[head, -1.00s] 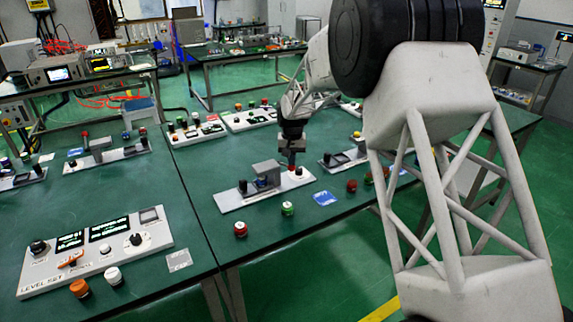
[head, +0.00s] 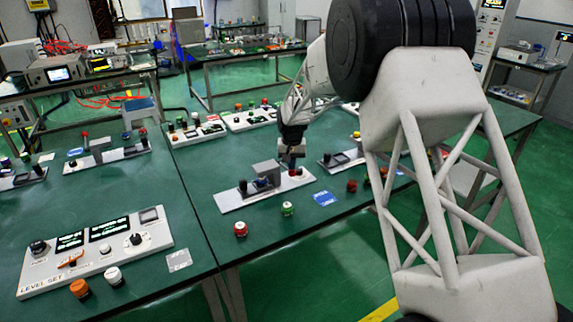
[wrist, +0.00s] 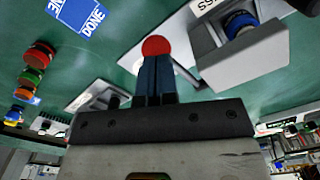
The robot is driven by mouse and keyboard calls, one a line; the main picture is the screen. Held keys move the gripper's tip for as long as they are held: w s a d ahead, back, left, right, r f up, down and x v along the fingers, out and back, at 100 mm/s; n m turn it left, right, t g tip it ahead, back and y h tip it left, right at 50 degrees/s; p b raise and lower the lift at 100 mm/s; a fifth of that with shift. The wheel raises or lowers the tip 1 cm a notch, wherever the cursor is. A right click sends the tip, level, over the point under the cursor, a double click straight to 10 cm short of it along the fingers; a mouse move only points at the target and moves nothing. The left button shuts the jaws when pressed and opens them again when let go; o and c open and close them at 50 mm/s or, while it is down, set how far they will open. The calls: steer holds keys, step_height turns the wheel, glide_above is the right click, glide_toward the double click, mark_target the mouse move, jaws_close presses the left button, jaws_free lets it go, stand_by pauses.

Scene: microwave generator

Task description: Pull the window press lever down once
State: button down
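The window press device (head: 235,200) is a pale panel on the green table, with a grey window block (head: 264,173) on it. The block also shows in the wrist view (wrist: 245,60), with a blue part under it. The lever's red ball knob (wrist: 155,46) shows right at my fingertips. My gripper (head: 291,160) is over the right part of the panel, pointing down. In the wrist view its dark fingers (wrist: 155,65) are together. The knob appears just beyond the tips, not between them; I cannot tell whether they touch.
A red button (head: 240,229), a green button (head: 287,209) and a blue card (head: 325,198) lie in front of the panel. Another panel (head: 345,160) stands close to its right. A LEVEL SET panel (head: 100,250) is at the front left.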

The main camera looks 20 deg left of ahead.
steer(key=shift+f, duration=1.05)
stand_by(0.7)
steer(key=shift+r, duration=0.1)
step_height(320, 180, up, 10)
stand_by(1.5)
steer(key=shift+r, duration=0.1)
